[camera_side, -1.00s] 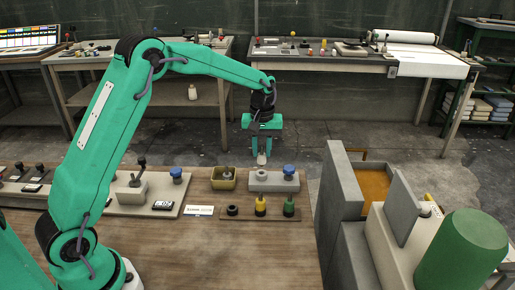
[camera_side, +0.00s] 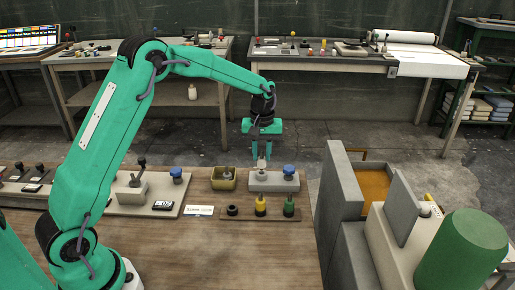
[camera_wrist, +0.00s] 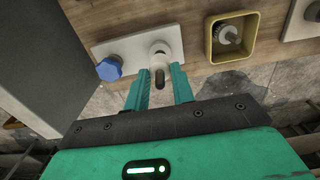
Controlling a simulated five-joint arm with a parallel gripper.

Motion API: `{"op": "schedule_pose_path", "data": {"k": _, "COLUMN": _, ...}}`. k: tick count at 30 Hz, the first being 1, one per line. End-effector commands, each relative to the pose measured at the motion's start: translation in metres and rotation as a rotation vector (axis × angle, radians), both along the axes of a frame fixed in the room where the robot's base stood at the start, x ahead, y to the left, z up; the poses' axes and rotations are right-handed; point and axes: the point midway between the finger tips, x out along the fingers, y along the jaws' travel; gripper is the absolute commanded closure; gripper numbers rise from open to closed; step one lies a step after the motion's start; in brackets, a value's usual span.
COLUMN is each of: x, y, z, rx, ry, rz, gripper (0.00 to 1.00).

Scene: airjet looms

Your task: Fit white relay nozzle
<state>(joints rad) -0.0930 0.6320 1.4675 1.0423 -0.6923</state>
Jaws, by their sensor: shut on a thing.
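My gripper (camera_side: 262,153) points down over the pale grey block (camera_side: 280,186), shut on the white nozzle (camera_side: 262,164). In the wrist view, the nozzle (camera_wrist: 159,50) sits between the two green fingers (camera_wrist: 158,78). The nozzle's lower end is at the left part of the block's top, where it hides the round socket. I cannot tell how deep it sits. The blue knob (camera_side: 289,170) stands on the same block, to the right of the nozzle in the side view.
A yellow bin (camera_side: 223,185) with a grey-white part (camera_wrist: 228,34) stands left of the block. In front is a wooden rack (camera_side: 262,214) with black, yellow and green pieces. A tall grey panel (camera_side: 340,185) rises close to the block's right.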

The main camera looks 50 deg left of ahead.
Motion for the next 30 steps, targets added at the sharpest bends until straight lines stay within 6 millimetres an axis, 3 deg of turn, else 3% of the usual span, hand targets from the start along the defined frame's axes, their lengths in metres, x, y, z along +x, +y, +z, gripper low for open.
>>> {"op": "schedule_pose_path", "data": {"k": 30, "x": 0.0, "y": 0.0, "z": -0.013, "rx": 0.0, "ry": 0.0, "rz": 0.0, "gripper": 0.99}}
